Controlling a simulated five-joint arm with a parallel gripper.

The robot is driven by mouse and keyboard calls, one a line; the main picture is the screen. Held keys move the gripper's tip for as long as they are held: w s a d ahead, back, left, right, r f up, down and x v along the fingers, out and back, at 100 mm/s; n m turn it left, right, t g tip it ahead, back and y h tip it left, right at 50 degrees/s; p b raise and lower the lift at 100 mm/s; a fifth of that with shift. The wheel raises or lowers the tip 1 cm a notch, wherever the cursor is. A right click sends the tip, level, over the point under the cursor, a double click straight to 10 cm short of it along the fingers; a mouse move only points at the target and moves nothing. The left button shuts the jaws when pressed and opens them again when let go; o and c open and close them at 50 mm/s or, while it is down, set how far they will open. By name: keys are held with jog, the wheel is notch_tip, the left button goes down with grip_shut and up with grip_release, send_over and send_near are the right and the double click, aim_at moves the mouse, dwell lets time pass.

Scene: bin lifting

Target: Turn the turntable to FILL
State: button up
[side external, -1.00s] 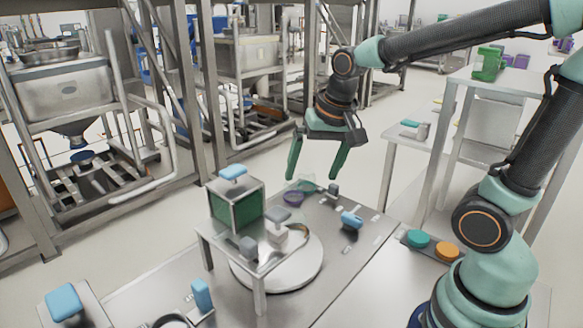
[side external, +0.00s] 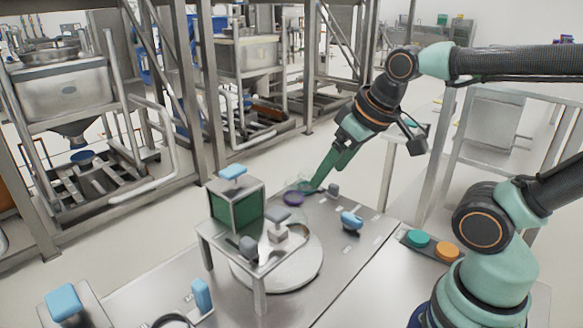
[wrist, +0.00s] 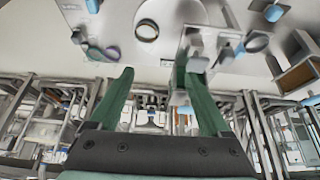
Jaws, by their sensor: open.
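The turntable (side external: 303,275) is a pale round disc on the steel table, partly hidden under a small steel stand. Its position marks are too small to read. In the wrist view a pale round surface (wrist: 170,12) with a dark ring shows at the top, blurred. My gripper (side external: 312,187) reaches down at a slant to the far end of the table, beyond the disc and apart from it. It is close to a purple ring (side external: 293,197) and a small grey knob (side external: 333,190); contact cannot be told. In the wrist view my gripper (wrist: 154,72) is open and empty.
A blue handle (side external: 351,220) sits on the table's right part. Teal (side external: 418,239) and orange (side external: 446,250) buttons are beside my base. Steel frames stand behind.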

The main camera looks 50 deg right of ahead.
jog(key=shift+w+d, duration=0.15)
jog(key=shift+d, duration=0.1)
jog(key=shift+c, duration=0.7)
jog(key=g, duration=0.6)
send_over(351, 215)
notch_tip(351, 215, down, 10)
notch_tip(351, 215, down, 12)
jog(key=shift+r, duration=0.1)
grip_shut()
